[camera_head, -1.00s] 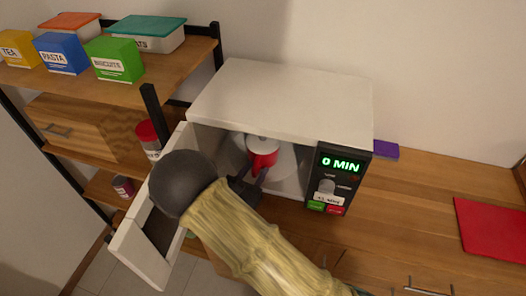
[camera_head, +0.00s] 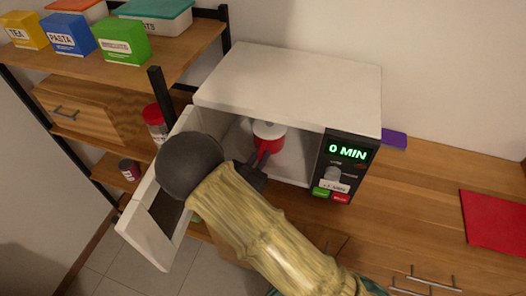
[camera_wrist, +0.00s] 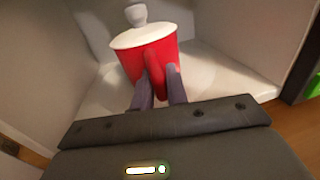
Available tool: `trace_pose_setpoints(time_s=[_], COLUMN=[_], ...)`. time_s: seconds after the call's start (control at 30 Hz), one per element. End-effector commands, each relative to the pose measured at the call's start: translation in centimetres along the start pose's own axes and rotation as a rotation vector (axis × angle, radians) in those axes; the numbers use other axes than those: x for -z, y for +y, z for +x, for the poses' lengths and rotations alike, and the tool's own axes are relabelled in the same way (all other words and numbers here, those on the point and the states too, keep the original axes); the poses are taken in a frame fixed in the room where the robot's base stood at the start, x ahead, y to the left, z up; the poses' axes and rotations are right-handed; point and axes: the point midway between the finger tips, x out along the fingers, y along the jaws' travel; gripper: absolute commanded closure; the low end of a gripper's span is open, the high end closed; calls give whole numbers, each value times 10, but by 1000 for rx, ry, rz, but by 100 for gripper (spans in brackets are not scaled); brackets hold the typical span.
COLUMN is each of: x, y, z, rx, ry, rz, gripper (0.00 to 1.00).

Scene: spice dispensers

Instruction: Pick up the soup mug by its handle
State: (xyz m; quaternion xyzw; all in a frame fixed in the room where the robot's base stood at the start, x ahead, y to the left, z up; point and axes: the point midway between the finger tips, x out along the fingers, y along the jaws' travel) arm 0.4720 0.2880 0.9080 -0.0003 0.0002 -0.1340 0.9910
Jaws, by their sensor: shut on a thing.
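The soup mug (camera_head: 269,134) is red with a white lid and a grey knob. It is inside the open microwave (camera_head: 285,90), and it also shows in the wrist view (camera_wrist: 130,64). Its red handle (camera_wrist: 155,72) faces my gripper (camera_wrist: 160,88). The two dark fingers stand on either side of the handle and are shut on it. In the head view my gripper (camera_head: 260,162) reaches into the microwave from the front. The mug looks upright. Whether its base touches the light microwave floor cannot be told.
The microwave door (camera_head: 160,215) hangs open on the left, close to my arm. The control panel (camera_head: 343,165) reads 0 MIN. A shelf (camera_head: 180,62) with coloured boxes stands at left. A red mat (camera_head: 495,222) lies on the counter at right.

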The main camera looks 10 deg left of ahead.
Motion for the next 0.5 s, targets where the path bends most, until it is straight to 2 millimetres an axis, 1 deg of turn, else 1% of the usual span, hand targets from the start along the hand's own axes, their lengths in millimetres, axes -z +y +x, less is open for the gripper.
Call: trace_pose_setpoints(time_s=[0.1, 0.5], x=[-7, -55], y=[0, 0], z=[-3, -3], rx=[0, 1], ry=[-4, -4], rz=[3, 4], gripper=[100, 100])
